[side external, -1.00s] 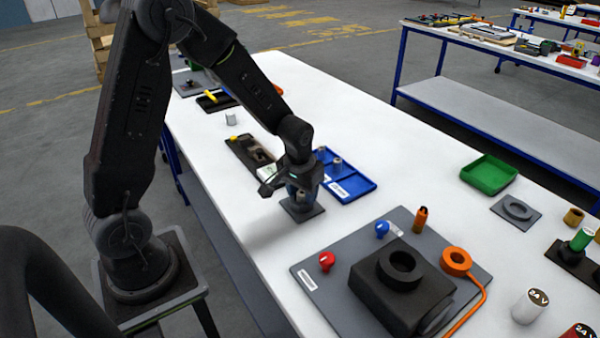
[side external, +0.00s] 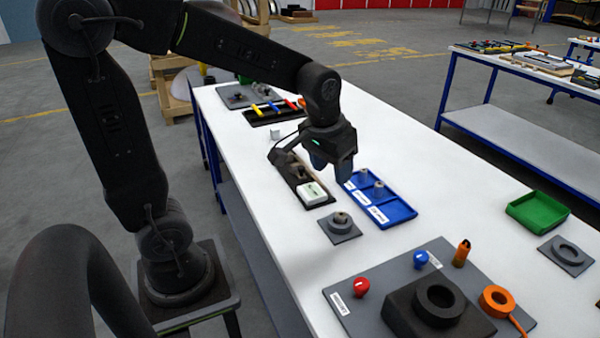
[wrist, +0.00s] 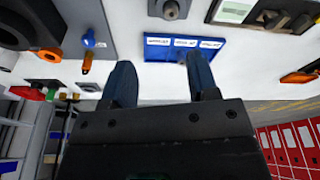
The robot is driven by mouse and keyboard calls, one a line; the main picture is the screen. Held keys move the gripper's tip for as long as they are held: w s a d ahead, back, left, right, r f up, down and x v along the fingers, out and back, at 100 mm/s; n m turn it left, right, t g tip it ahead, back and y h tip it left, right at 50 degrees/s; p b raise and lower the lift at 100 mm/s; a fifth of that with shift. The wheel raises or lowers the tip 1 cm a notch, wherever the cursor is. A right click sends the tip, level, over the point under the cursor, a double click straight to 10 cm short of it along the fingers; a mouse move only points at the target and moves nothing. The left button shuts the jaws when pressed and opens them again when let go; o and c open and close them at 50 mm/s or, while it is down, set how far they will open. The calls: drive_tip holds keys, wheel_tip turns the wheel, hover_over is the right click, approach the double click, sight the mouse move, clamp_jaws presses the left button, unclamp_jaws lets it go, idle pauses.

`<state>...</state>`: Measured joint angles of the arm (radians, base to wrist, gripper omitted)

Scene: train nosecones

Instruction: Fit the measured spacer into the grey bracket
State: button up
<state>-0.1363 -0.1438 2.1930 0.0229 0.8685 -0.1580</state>
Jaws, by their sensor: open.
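My gripper (side external: 332,172) is open and empty, raised above the table near the blue tray; its two spread fingers also show in the wrist view (wrist: 159,65). The grey bracket (side external: 347,236) is a square plate with a round raised seat in front of the tray. A small metallic spacer (side external: 341,217) sits upright in the seat, apart from my fingers; how deep it sits I cannot tell. The blue tray (side external: 392,218) has labelled compartments. Two similar spacers (side external: 379,187) stand in it, and its near compartment looks empty.
A black tray with a white-and-green device (side external: 312,193) lies left of the blue tray. In front is a grey board (side external: 350,310) with red and blue knobs, a black block and an orange ring. A green bin (side external: 537,210) stands right. Table between is clear.

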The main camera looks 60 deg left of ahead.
drive_tip(key=s+d+r+m+t, duration=0.1)
drive_tip(key=s+d+r, duration=0.1)
drive_tip(key=s, duration=0.4)
drive_tip(key=s+d+r+m+t, duration=0.2)
drive_tip(key=s, duration=0.3)
drive_tip(key=shift+s+d+h, duration=0.3)
drive_tip(key=shift+s+d, duration=0.05)
drive_tip(key=shift+r, duration=0.1)
idle(0.4)
